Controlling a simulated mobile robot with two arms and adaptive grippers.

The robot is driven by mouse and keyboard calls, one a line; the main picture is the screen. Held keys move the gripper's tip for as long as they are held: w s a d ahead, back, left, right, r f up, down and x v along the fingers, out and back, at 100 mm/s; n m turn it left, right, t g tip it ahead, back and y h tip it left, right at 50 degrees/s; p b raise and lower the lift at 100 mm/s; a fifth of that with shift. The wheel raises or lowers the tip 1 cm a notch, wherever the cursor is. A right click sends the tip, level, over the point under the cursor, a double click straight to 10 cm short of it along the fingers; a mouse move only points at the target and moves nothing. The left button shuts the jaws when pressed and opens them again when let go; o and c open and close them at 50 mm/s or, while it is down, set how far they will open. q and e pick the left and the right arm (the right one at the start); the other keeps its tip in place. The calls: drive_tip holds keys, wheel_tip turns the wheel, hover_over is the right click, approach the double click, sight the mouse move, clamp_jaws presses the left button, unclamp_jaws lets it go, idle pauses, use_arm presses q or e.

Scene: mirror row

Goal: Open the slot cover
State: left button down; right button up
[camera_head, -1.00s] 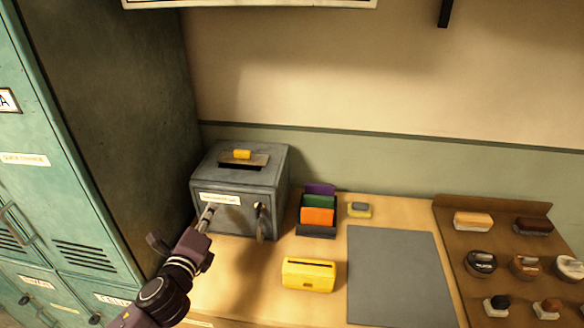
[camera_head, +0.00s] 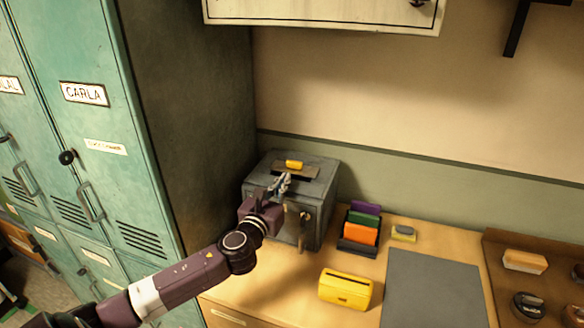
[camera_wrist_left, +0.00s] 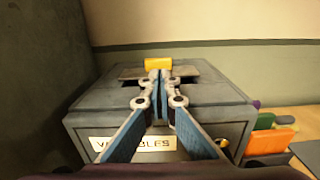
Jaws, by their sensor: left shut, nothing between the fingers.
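A dark grey metal box (camera_head: 270,230) stands on the wooden counter. The slot cover has a yellow tab (camera_head: 294,164) on the box's top, near the back; the tab also shows in the left wrist view (camera_wrist_left: 158,64). A grey plate (camera_head: 312,175) lies around the tab, with a dark area beside it. My left gripper (camera_head: 284,182) is shut and empty, over the front part of the box's top. In the left wrist view its closed fingertips (camera_wrist_left: 160,76) point at the tab, just in front of it; contact cannot be told. The fingers partly hide the plate and a front label.
A key or handle (camera_head: 305,217) sits on the box's front. To the right are a holder with coloured cards (camera_head: 361,233), a yellow box (camera_head: 346,288) and a grey mat (camera_head: 432,290). Green lockers (camera_head: 100,130) stand left. A wall cabinet (camera_head: 325,14) hangs above.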

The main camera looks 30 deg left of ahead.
sight(294, 165)
use_arm(q)
drive_tip(key=p+x, duration=0.1)
drive_tip(key=x, duration=0.4)
drive_tip(key=shift+w, duration=0.1)
drive_tip(key=shift+w+a, duration=0.1)
drive_tip(key=shift+w, duration=0.35)
use_arm(e)
drive_tip(key=shift+s+d+r, duration=0.3)
drive_tip(key=shift+d+r, duration=0.2)
drive_tip(key=shift+r, duration=0.25)
use_arm(q)
drive_tip(key=shift+w, duration=0.1)
drive_tip(key=shift+x, duration=0.8)
drive_tip(key=shift+w+a, duration=0.1)
drive_tip(key=shift+w, duration=0.4)
use_arm(e)
drive_tip(key=shift+w+a+f, duration=0.15)
drive_tip(key=shift+a, duration=0.1)
use_arm(q)
drive_tip(key=shift+s, duration=0.15)
